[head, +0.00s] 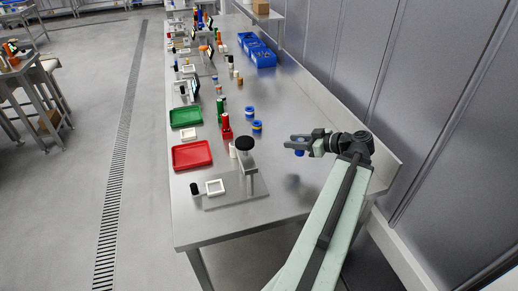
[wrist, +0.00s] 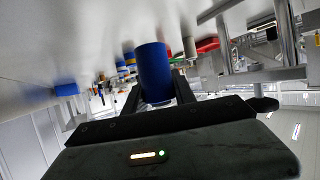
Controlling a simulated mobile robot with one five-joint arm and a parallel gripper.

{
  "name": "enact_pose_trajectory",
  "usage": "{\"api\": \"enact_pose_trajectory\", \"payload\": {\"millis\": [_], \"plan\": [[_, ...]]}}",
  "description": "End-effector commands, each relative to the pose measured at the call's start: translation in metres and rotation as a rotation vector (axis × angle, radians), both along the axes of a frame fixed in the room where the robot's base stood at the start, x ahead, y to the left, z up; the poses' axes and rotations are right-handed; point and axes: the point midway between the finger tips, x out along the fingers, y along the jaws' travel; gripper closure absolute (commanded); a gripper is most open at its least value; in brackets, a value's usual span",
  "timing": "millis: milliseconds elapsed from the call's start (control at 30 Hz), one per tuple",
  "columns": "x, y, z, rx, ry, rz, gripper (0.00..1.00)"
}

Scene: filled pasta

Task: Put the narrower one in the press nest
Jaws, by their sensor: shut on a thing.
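My gripper (head: 297,146) is shut on a blue cylinder (head: 299,152), held above the bare steel table to the right of the press. In the wrist view the blue cylinder (wrist: 153,70) stands between the two fingers. The press (head: 251,181) has a black knob and a steel post on a flat plate. The press nest, a white square frame (head: 215,187), lies on the plate's left part. Two blue-and-yellow cylinders (head: 257,126) (head: 249,112) stand on the table farther back. I cannot tell from here which piece is narrower.
A red tray (head: 192,155) and a green tray (head: 185,116) lie along the left edge. Red and green bottles (head: 226,126) stand near the middle. Blue bins (head: 262,56) stand at the back right. A raised ledge and wall run along the right. Table between gripper and press is clear.

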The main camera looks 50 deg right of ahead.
Motion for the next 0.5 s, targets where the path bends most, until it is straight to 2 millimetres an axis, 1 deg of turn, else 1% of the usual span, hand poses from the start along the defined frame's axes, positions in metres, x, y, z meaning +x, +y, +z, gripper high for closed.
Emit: {"api": "enact_pose_trajectory", "payload": {"millis": [67,133,167,200,267,300,400,500], "plan": [[0.01,0.001,0.004,0.001,-0.001,0.019,1.0],[0.029,0.002,0.01,0.001,-0.001,0.056,1.0],[0.04,0.002,0.014,0.001,-0.001,0.078,1.0],[0.056,0.004,0.019,0.001,-0.001,0.109,1.0],[0.082,0.008,0.026,0.0,0.0,0.158,1.0],[0.099,0.012,0.03,0.0,0.0,0.189,1.0],[0.136,0.022,0.039,0.0,0.0,0.259,1.0],[0.157,0.03,0.042,0.001,0.0,0.3,1.0]]}}
